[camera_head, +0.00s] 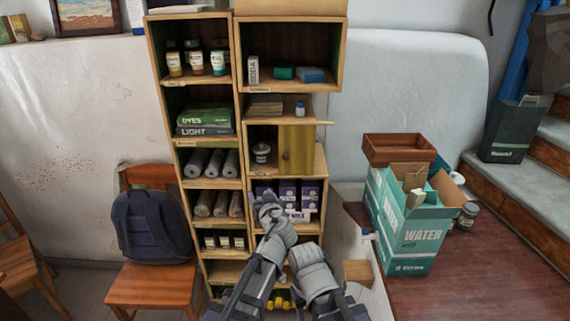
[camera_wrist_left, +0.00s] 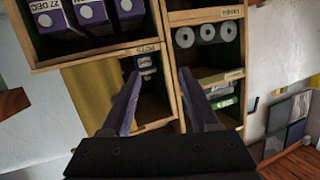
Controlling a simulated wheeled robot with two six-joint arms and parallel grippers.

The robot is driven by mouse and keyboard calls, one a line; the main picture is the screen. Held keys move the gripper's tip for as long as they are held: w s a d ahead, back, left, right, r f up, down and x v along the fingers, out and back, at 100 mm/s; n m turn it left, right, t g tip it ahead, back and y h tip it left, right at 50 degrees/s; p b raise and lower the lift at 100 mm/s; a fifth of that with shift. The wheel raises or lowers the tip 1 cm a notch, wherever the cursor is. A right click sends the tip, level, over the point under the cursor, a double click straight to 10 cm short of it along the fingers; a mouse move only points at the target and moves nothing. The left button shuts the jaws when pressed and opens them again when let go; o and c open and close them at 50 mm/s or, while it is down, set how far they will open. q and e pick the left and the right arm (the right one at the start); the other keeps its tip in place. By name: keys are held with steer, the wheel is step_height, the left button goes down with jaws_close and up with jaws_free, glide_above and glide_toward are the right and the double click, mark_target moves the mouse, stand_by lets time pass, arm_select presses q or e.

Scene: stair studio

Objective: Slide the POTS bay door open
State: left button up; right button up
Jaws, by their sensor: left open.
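The POTS bay is in the right column of the wooden shelf. Its yellow sliding door (camera_head: 297,150) covers the right part of the bay, and a small pot (camera_head: 261,152) shows in the uncovered left part. In the left wrist view, which is turned over, the yellow door (camera_wrist_left: 92,92) is at the left and the pots (camera_wrist_left: 147,70) show beside it. My left gripper (camera_head: 268,198) is in front of the purple boxes just below this bay. Its two fingers (camera_wrist_left: 160,78) are apart with nothing between them. My right gripper (camera_head: 313,268) is lower right; its fingertips are not clear.
Purple boxes (camera_head: 288,191) fill the bay below. A WATER carton (camera_head: 408,232) stands at right on the wooden surface. A chair (camera_head: 155,283) with a backpack (camera_head: 151,225) is at left.

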mark_target(285, 158)
arm_select(q)
steer(key=w+d+r+m+t+h, duration=0.2)
steer(key=w+d+r+t+h, duration=0.25)
steer(key=d, duration=0.25)
steer(key=shift+g, duration=0.45)
steer(key=shift+w+r, duration=0.15)
steer(key=shift+w, duration=3.7)
steer(key=shift+s, duration=0.1)
jaws_close()
